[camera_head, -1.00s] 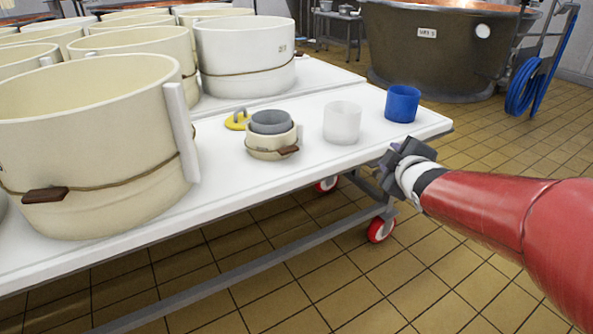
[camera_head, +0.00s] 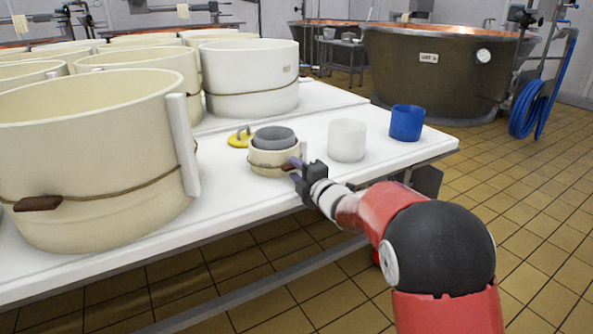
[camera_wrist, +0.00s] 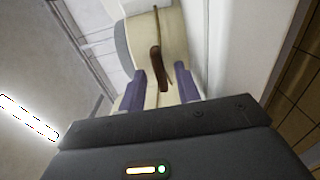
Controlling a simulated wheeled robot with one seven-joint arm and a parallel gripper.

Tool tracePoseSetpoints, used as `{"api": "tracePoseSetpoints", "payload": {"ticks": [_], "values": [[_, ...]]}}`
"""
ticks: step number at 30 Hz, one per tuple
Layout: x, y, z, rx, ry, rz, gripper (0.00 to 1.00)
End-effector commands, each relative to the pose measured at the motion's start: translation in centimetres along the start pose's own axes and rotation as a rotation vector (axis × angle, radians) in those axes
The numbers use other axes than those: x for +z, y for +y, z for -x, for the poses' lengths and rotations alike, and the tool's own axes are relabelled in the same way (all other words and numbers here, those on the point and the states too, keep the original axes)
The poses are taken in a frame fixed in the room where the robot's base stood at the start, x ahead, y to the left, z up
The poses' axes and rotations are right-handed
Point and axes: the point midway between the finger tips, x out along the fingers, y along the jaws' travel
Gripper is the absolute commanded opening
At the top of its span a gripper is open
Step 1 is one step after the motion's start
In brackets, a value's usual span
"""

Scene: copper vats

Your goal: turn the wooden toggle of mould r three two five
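A small cream mould (camera_head: 268,163) with a grey cup (camera_head: 273,137) inside it stands on the white table. A cord runs round it to a brown wooden toggle (camera_head: 288,167) on its right side. No number on this mould is readable. My gripper (camera_head: 297,169) is right beside the toggle and hides part of it. In the wrist view, the purple fingers of my gripper (camera_wrist: 160,85) are apart. The toggle (camera_wrist: 156,68) shows dark brown between and just beyond them, against the cream mould wall (camera_wrist: 172,48). Contact with the fingers cannot be told.
A large cream mould (camera_head: 90,130) with its own toggle stands at left, several more behind. A yellow piece (camera_head: 240,138), a white cup (camera_head: 347,140) and a blue cup (camera_head: 406,122) are near the small mould. The white table (camera_head: 225,205) has clear room along its front edge.

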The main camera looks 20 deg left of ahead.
Motion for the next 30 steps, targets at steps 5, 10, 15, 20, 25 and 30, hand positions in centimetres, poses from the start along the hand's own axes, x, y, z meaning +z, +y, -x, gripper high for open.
{"api": "tracePoseSetpoints", "payload": {"ticks": [5, 10, 15, 20, 25, 30], "values": [[0.03, 0.03, -0.63, 0.0, -0.001, -0.001, 0.33], [0.03, 0.03, -0.61, 0.0, -0.001, -0.002, 0.33], [0.04, 0.03, -0.6, 0.0, -0.001, -0.002, 0.12], [0.04, 0.03, -0.59, 0.0, -0.001, -0.001, 0.0], [0.05, 0.02, -0.58, 0.0, -0.002, -0.007, 0.0], [0.07, 0.0, -0.57, 0.001, -0.002, -0.044, 0.0]]}}
